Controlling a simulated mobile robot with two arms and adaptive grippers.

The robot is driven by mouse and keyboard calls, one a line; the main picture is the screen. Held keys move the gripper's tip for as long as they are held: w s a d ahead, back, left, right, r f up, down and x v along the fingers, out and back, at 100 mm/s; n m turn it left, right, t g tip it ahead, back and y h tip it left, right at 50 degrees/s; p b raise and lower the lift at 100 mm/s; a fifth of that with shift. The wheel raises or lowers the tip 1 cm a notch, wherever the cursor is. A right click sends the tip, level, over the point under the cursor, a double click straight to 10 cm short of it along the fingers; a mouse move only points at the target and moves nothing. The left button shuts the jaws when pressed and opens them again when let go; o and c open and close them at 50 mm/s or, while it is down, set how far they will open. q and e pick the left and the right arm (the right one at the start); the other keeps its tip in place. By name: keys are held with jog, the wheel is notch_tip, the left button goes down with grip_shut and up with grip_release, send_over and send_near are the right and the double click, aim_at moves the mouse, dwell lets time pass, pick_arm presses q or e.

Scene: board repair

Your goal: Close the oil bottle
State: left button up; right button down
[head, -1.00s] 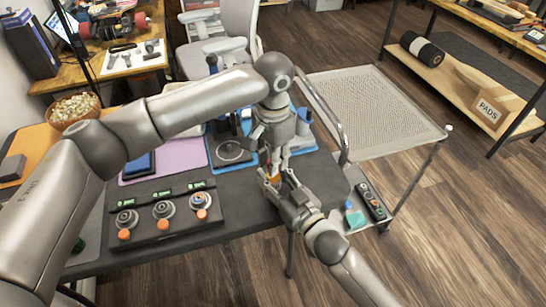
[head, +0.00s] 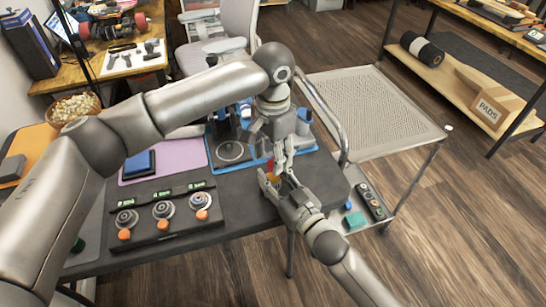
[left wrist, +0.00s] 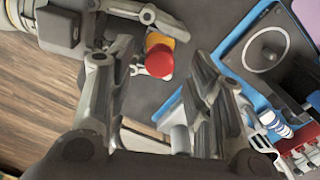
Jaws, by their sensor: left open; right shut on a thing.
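The oil bottle (head: 272,177) is a small yellow-orange container at the table's front right corner. My right gripper (head: 271,182) is shut on it. In the left wrist view the bottle (left wrist: 160,39) shows from above, with a round red cap (left wrist: 159,61) over its top. I cannot tell whether the cap is seated. My left gripper (head: 278,160) points down just above the bottle and is open. In the left wrist view its fingers (left wrist: 157,78) stand wide apart on either side of the cap, without visible contact.
A blue-edged tray (head: 213,160) with black tools lies behind the grippers. A black panel (head: 150,238) with dials and orange knobs is at left. A purple mat (head: 190,150) lies behind it. A cart (head: 390,105) stands beyond the table's right edge.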

pick_arm(q)
notch_tip(320, 180, up, 10)
jog(key=shift+r, duration=0.2)
pick_arm(e)
jog(key=c, duration=0.9)
grip_release()
jog(key=v, duration=1.2)
jog(key=shift+f, duration=0.1)
